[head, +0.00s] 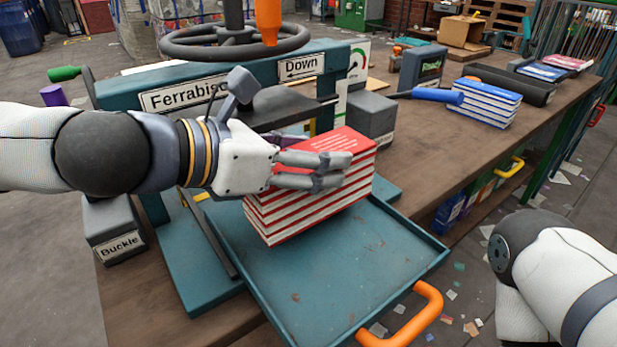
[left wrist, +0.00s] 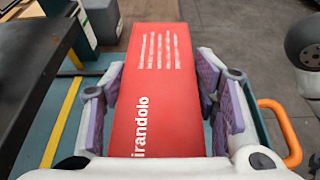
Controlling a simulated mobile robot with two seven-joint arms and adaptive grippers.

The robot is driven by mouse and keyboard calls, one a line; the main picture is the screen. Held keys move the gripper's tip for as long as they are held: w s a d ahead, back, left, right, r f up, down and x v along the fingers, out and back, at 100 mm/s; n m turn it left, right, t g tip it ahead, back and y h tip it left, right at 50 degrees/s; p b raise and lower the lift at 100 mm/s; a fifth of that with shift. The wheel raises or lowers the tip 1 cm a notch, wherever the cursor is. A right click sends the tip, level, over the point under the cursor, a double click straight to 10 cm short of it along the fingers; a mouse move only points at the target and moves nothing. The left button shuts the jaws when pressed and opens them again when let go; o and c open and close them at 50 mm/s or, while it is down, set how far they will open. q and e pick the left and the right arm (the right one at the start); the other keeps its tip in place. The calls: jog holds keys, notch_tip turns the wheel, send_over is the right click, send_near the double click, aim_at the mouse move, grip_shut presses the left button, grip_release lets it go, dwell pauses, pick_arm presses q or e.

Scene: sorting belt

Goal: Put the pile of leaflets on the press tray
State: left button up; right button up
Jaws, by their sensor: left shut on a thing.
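The red pile of leaflets (head: 310,212) has white lines of print on top and white bands along its side. My left gripper (head: 338,172) is shut on it, with fingers across its top and near side. In the left wrist view the pile (left wrist: 158,100) lies between the purple finger pads of the gripper (left wrist: 162,88). The teal press tray (head: 350,270), with an orange handle (head: 410,322), is under and in front of the pile. I cannot tell whether the pile touches the tray. My right gripper is out of view; only part of my right arm shows.
The press frame with its black handwheel (head: 235,40) stands behind the pile. A grey "Buckle" block (head: 113,232) is at left. The front of the tray is clear.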

pick_arm(q)
jog(key=f, duration=0.1)
jog(key=f+b, duration=0.1)
jog(key=f, duration=0.1)
jog(key=shift+a+f, duration=0.2)
jog(key=shift+f, duration=0.05)
jog(key=shift+r, duration=0.15)
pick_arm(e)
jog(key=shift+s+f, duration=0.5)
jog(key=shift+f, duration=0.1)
pick_arm(q)
jog(key=o, duration=1.6)
jog(key=shift+f, duration=0.2)
jog(key=shift+o, duration=0.2)
jog(key=shift+r, duration=0.1)
